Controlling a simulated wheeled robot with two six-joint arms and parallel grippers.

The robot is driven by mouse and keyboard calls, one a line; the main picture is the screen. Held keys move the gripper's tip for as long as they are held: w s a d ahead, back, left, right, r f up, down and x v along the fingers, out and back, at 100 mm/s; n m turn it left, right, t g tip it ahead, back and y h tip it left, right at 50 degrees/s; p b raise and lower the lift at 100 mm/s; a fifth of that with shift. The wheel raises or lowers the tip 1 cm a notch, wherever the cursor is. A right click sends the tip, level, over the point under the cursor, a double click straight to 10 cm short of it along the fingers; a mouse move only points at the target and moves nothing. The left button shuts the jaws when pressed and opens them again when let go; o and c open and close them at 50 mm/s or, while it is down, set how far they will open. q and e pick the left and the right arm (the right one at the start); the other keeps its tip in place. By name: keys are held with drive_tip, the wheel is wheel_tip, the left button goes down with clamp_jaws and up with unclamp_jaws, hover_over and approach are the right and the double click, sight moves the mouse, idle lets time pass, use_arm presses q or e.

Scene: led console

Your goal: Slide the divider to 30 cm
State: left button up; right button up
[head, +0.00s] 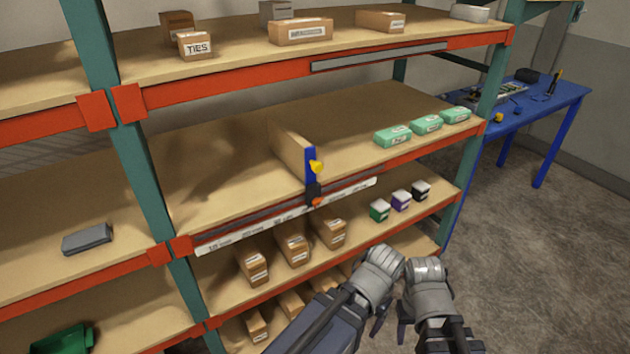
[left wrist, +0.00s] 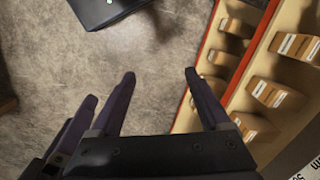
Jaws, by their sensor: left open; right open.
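The divider (head: 290,150) is an upright tan board on the middle shelf, with a blue front edge and a yellow knob (head: 316,166). A black and orange catch (head: 315,195) sits at its foot, over the shelf's front rail. A white scale strip (head: 225,241) runs along that rail; its marks are too small to read surely. The divider stands right of the strip's middle. My left gripper (left wrist: 160,78) is open and empty, apart from the shelf, in the left wrist view. My right gripper (head: 405,325) is open at the lower right, away from the divider; its fingers show only partly.
Green boxes (head: 393,136) stand right of the divider. A grey box (head: 87,239) lies on the shelf left of the teal post (head: 140,165). Small cartons (head: 295,250) fill the shelf below. A blue workbench (head: 560,100) stands at right. The shelf left of the divider is clear.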

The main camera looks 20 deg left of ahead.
use_arm(q)
drive_tip(key=shift+c, duration=0.5)
drive_tip(key=w+a+n+y, duration=0.1)
drive_tip(key=w, duration=0.1)
drive_tip(key=w+a+n+t, duration=0.1)
drive_tip(key=w+a, duration=0.1)
drive_tip(key=w+a+r+n+t+y, duration=0.1)
drive_tip(key=w+a, duration=0.1)
drive_tip(key=shift+a+y, duration=0.15)
drive_tip(key=shift+y, duration=0.15)
drive_tip(key=shift+c, duration=0.5)
drive_tip(key=n+t+y+b, duration=0.1)
drive_tip(key=n+t+y, duration=0.8)
drive_tip(key=t+y, duration=0.1)
approach(313, 160)
drive_tip(key=shift+w+a+f, duration=0.25)
drive_tip(key=shift+a+f, duration=0.05)
drive_tip(key=shift+a, duration=0.15)
drive_tip(key=shift+w+a+f, duration=0.25)
drive_tip(key=shift+a+f, duration=0.05)
drive_tip(key=shift+a, duration=0.15)
drive_tip(key=shift+w+r, duration=0.15)
drive_tip(key=shift+r, duration=0.25)
drive_tip(key=shift+x, duration=3.85)
drive_tip(key=shift+f, duration=0.1)
